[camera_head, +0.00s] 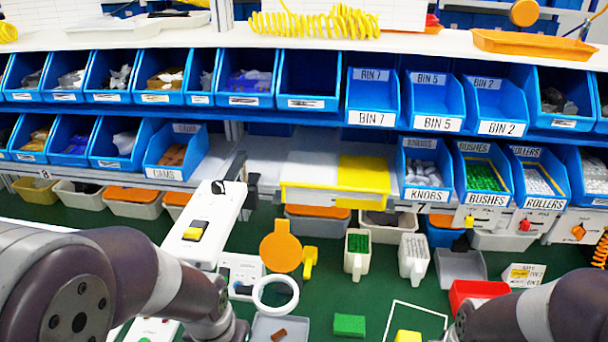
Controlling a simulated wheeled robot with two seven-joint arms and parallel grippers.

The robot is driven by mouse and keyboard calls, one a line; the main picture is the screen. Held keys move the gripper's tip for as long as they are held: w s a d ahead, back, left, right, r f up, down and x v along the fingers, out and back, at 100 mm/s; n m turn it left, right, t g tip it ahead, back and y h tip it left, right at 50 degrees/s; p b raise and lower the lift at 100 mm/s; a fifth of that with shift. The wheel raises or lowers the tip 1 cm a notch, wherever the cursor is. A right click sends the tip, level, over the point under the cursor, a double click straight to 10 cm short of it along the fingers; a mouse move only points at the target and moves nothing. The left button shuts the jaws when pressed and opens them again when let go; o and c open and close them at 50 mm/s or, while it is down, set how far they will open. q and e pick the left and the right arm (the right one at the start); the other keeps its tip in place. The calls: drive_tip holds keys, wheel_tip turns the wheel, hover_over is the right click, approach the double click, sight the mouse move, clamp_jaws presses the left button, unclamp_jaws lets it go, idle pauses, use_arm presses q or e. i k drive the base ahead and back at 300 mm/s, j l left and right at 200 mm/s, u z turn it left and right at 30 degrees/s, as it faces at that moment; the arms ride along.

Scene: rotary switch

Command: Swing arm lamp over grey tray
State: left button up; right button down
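A white ring (275,293), which looks like the lamp's head, shows low in the middle of the head view. It overlaps the back edge of a grey tray (263,327), which holds a small brown piece (279,335). The tray's front is cut off by the picture's lower edge. I cannot make out how the ring joins an arm. My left arm comes in from the left and ends close to the left of the ring and tray. My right arm shows only at the lower right corner. Neither gripper's fingers show.
A long white housing with a yellow switch (196,230) rises beside my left arm. An orange disc (281,249) stands just behind the ring. A green block (349,325) and a red tray (476,294) lie to the right. Blue bins fill the shelves behind.

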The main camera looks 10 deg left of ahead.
sight(220, 212)
drive_tip(key=k+j+u, duration=0.15)
drive_tip(key=u, duration=0.85)
